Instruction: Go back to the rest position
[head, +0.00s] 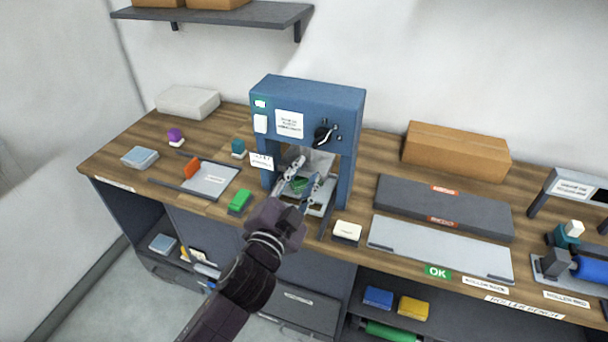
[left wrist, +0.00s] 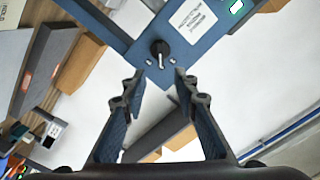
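My left arm reaches in from the bottom of the head view. My left gripper (head: 298,180) is at the open front of the blue machine (head: 313,97). In the left wrist view the fingers of this gripper (left wrist: 160,76) stand apart with nothing between them. The machine's blue front (left wrist: 130,25) and black knob (left wrist: 160,50) show beyond the fingertips. Something green lies on the machine's light tray behind the fingers, partly hidden. My right gripper is in neither view.
Left of the machine are a grey tray (head: 214,180) with an orange block (head: 192,168), a green block (head: 239,201) and a teal piece (head: 238,147). Right are a white pad (head: 347,231), grey plates (head: 440,248), a cardboard box (head: 457,152) and a blue roller (head: 590,269). A shelf (head: 250,14) hangs above.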

